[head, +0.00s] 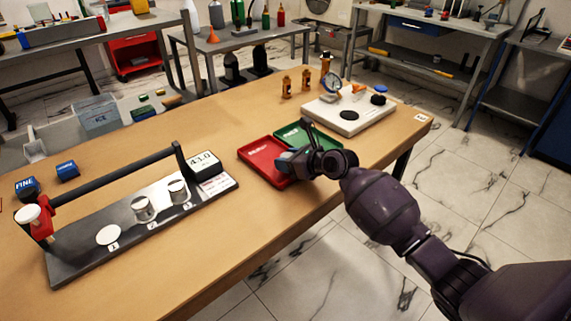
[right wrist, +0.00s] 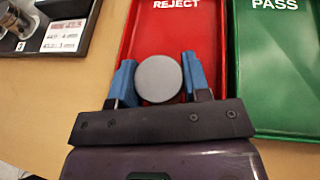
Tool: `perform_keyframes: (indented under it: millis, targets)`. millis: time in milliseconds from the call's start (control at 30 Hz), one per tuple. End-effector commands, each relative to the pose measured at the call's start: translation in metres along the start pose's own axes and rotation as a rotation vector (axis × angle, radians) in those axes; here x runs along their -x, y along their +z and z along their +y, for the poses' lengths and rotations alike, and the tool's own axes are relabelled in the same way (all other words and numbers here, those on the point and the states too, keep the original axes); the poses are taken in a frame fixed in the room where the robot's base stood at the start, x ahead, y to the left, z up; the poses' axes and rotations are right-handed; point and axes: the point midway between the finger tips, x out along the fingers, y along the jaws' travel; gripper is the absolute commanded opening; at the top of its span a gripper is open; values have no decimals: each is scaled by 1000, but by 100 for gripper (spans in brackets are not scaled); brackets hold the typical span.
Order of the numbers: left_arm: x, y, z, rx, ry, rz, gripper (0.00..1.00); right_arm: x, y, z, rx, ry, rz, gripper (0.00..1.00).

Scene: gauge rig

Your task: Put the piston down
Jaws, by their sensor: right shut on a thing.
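My right gripper (head: 290,162) is over the red reject tray (head: 254,152). In the right wrist view, the gripper (right wrist: 158,80) has its blue fingers shut on the piston (right wrist: 158,79), a round grey piece seen end on. The red tray (right wrist: 145,40) lies beneath the piston. I cannot tell whether the piston touches the tray floor. In the head view my gripper and wrist hide the piston. The green pass tray (head: 320,141) is beside the red one; it also shows in the right wrist view (right wrist: 275,60). My left gripper is not in view.
A dark gauge rig (head: 85,250) with a long handle stands at the left, with two metal cylinders (head: 143,208) and a display (head: 203,162) reading 43.0. A white board (head: 345,119) with a dial gauge (head: 331,85) stands behind the trays. Bare table lies in front.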

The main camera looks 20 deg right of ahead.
Motion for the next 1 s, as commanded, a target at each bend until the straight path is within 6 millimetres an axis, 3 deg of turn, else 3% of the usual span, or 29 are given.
perform_keyframes:
  millis: [67, 500, 533, 667, 1000]
  targets:
    - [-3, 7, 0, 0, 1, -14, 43, -5, -14, 0, -3, 2, 5, 18]
    - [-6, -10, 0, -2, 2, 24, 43, -5, -12, 0, -1, 0, -2, 18]
    - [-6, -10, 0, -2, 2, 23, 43, -5, -12, 0, 0, 0, -1, 48]
    - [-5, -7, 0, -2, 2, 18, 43, -5, -12, 0, 0, 0, -1, 68]
    - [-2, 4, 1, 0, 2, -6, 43, -4, -10, 0, 2, 0, -1, 69]
